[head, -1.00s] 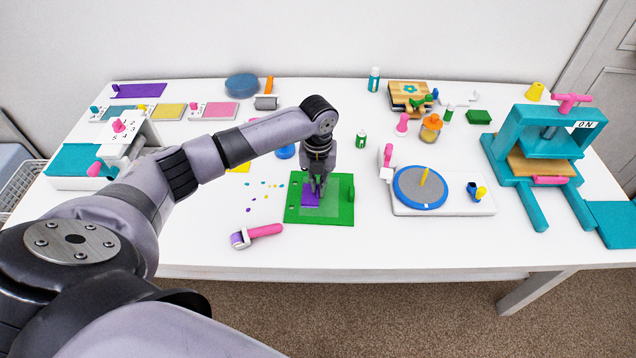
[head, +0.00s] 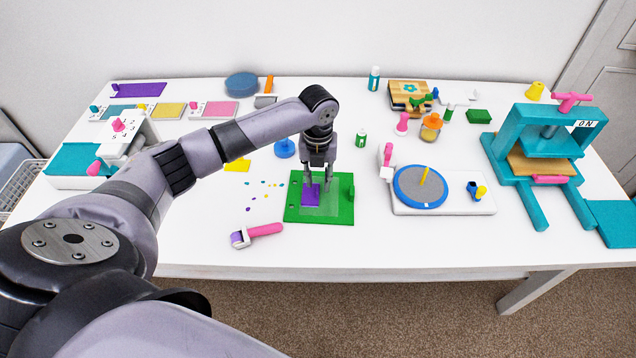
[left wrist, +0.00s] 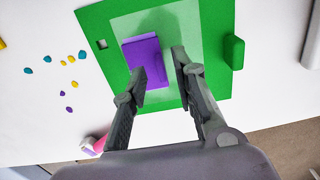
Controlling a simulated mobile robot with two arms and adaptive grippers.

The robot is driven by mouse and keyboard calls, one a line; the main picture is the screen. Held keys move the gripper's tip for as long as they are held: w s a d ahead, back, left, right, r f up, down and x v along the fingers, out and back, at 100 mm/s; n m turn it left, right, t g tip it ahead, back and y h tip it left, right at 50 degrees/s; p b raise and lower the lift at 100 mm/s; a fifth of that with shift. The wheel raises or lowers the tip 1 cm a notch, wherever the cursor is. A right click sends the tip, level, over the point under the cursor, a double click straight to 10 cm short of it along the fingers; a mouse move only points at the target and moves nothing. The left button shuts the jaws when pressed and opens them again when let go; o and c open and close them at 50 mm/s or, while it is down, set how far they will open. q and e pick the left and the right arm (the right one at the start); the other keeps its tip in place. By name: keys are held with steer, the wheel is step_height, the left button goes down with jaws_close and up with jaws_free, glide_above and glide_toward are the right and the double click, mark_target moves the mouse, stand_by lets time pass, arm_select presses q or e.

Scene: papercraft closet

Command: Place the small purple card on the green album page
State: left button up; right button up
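The small purple card (head: 310,197) lies on the left part of the green album page (head: 338,214), over its paler inner panel. In the left wrist view the purple card (left wrist: 150,55) lies on the page (left wrist: 100,20), slightly tilted against its edges. My left gripper (head: 318,186) is above the page, pointing down. In the left wrist view its fingers (left wrist: 160,62) are spread apart, with nothing held between them; the left finger overlaps part of the card in the picture. My right gripper is not in view.
A pink-handled roller (head: 262,230) lies left of the page's front edge. Small coloured dots (head: 262,185) are scattered to the left. A white base with a blue-rimmed disc (head: 420,187) stands to the right.

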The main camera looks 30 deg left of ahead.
mark_target(318, 187)
arm_select(q)
step_height(318, 187, up, 10)
steer(key=shift+b, duration=0.3)
stand_by(0.4)
steer(key=shift+s+f, duration=0.1)
